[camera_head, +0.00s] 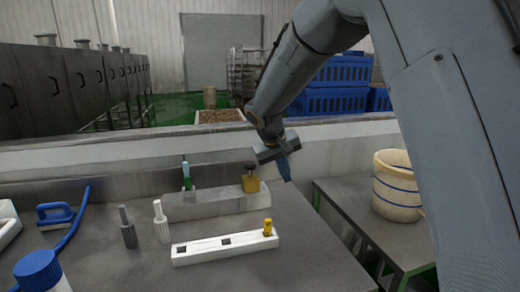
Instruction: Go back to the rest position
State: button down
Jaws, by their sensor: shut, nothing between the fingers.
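My arm reaches in from the upper right. My gripper (284,166) hangs above the back right part of the grey table (215,272), pointing down. Its blue fingers are shut and hold nothing. It is apart from the things on the table. A white block (200,252) with square dark sockets lies below and left of it, with a yellow peg (267,227) standing at its right end. A grey block (200,204) lies behind, with a green-handled piece (186,174) and a yellow piece (250,183) upright at it.
A grey peg (128,230) and a white peg (161,222) stand left on the table. A white bucket (396,186) stands right. The front right tabletop is clear.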

jog(key=s+d+f+m+g+y, duration=0.1)
jog(key=s+d+f, duration=0.2)
jog(key=s, duration=0.7)
jog(key=s+d+f+g+y, duration=0.1)
jog(key=s+d+f, duration=0.2)
jog(key=s, duration=0.8)
jog(key=s+d+f+m+g+y, duration=0.1)
jog(key=s+d+f, duration=0.2)
jog(key=s, duration=0.8)
jog(key=d, duration=0.2)
jog(key=shift+d+f+m, duration=0.3)
jog(key=shift+d+f, duration=0.05)
